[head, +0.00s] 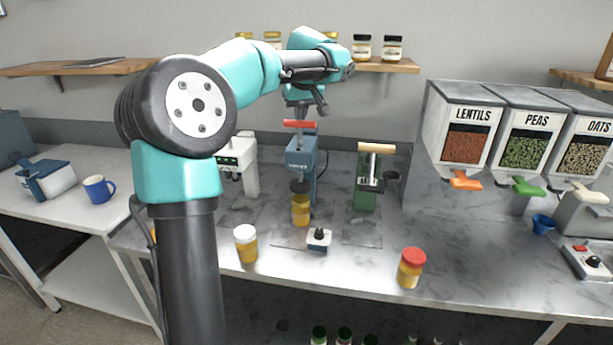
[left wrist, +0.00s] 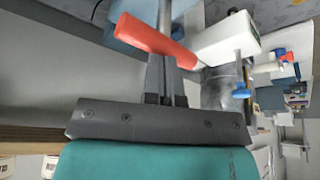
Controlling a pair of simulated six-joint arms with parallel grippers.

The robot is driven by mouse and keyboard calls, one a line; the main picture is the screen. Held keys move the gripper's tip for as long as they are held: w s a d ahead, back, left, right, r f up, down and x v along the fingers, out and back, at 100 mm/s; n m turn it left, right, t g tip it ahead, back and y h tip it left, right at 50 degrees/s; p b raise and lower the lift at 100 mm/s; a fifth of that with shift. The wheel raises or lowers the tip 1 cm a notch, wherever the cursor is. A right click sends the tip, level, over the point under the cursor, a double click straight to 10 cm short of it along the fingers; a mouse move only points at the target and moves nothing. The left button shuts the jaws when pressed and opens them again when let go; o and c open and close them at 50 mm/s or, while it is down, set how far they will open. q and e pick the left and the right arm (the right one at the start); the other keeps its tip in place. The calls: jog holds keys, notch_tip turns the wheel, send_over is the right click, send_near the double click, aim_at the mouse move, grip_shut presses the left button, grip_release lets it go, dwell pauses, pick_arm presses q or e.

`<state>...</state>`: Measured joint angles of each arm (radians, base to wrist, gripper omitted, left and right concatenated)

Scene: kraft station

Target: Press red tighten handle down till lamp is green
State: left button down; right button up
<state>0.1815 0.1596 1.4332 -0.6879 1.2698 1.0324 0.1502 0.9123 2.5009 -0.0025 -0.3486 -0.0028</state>
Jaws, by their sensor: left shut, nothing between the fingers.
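The red handle (head: 299,124) lies across the top of the blue press (head: 300,155). A jar with yellow contents (head: 300,211) stands under the press head. My left gripper (head: 299,112) is shut and empty, pointing down just above the handle. In the left wrist view, the red handle (left wrist: 150,42) runs slantwise beside my shut fingers (left wrist: 165,20); I cannot tell whether they touch it. I cannot make out a lit green lamp on the blue press. My right gripper is not in view.
A white machine (head: 242,165) stands left of the press and a green one (head: 368,185) right. A small knob box (head: 319,239), a white-lidded jar (head: 246,244) and a red-lidded jar (head: 411,268) stand in front. Dispensers (head: 465,130) are at right.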

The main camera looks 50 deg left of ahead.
aim_at(301, 125)
pick_arm(q)
jog(key=shift+f, duration=2.35)
notch_tip(301, 125, up, 12)
dwell(1.4)
jog(key=shift+r, duration=0.2)
